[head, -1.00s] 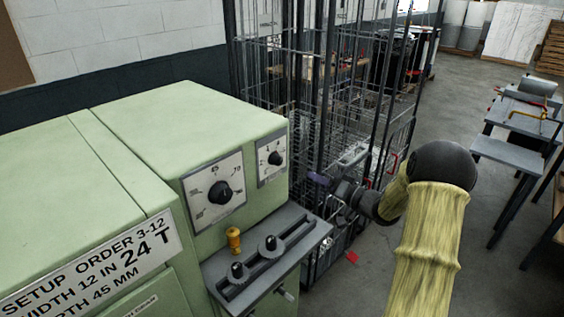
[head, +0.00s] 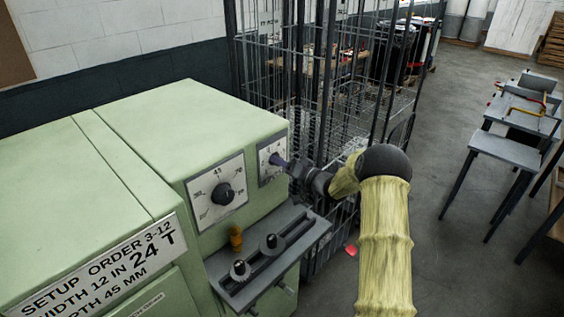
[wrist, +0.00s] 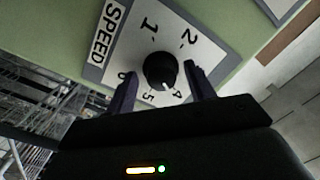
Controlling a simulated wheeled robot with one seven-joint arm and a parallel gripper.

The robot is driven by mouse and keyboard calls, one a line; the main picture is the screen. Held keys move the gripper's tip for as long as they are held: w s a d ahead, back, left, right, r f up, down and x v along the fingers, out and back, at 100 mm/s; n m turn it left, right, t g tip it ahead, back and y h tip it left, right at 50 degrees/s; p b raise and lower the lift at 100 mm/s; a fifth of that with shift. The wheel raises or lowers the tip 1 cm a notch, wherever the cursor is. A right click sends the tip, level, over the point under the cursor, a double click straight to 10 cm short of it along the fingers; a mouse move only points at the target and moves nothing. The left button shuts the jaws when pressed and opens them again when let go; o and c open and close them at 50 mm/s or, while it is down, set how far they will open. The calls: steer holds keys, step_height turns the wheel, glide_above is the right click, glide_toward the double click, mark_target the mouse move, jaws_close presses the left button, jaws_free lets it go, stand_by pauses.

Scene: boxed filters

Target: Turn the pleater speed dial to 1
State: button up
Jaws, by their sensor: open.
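The speed dial is a black round knob (wrist: 160,70) on a white plate (wrist: 120,52) marked SPEED with numbers around it. The 1 is at the top of the plate in the wrist view. A white mark on the knob's lower edge faces the gap between 4 and 5. My gripper (wrist: 160,74) is open, with one dark finger on each side of the knob. Gaps show between fingers and knob; whether the tips reach its depth is unclear. In the head view, my gripper (head: 282,162) is at the small dial plate (head: 264,152) and hides its knob.
A larger dial (head: 223,194) is left of the speed dial on the green machine (head: 180,130). Below are an orange knob (head: 236,238) and a grey ledge (head: 300,231) with black slider knobs. A wire cage (head: 335,110) stands close behind my arm.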

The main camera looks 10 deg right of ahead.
steer(key=c, duration=1)
